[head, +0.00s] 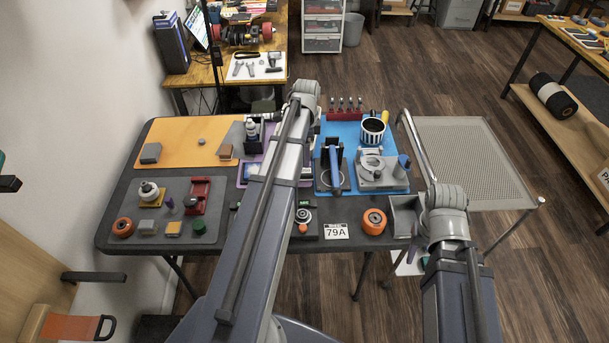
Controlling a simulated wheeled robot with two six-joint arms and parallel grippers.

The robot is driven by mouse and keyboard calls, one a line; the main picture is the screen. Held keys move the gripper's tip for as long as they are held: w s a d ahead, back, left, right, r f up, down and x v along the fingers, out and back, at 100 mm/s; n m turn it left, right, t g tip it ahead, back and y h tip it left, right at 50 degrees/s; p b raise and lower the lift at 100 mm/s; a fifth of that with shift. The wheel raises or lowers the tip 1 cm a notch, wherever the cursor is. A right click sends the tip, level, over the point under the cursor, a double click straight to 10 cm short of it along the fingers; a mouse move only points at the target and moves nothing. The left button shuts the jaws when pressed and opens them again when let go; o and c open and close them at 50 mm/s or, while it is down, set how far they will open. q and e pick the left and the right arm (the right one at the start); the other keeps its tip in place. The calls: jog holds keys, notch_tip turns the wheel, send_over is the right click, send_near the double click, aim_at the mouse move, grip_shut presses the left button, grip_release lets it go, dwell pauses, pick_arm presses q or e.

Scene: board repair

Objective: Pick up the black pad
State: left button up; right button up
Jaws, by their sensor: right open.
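I cannot pick out the black pad with certainty. A dark grey block (150,153) lies on the left part of the orange mat (185,130), and it may be a different part. My left arm (262,220) reaches up across the middle of the table and covers part of it. Its gripper is hidden behind the arm. My right arm (455,270) stands at the table's right end. My right gripper is open, mostly hidden around the elbow, and I see nothing held.
The dark table (120,190) carries a grey mat with small parts and a blue mat (345,130) with a striped cup (373,130). Orange rolls (374,221) sit near the front edge. A mesh-topped cart (470,160) stands close on the right.

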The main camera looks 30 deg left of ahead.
aim_at(305, 170)
pick_arm(q)
jog(key=shift+a, duration=0.2)
jog(key=f+b, duration=0.8)
jog(key=shift+s+d, duration=0.15)
jog(key=shift+s, duration=0.25)
jog(key=shift+r, duration=0.1)
grip_shut()
dwell(0.5)
notch_tip(305, 170, up, 10)
jog(key=p, duration=1)
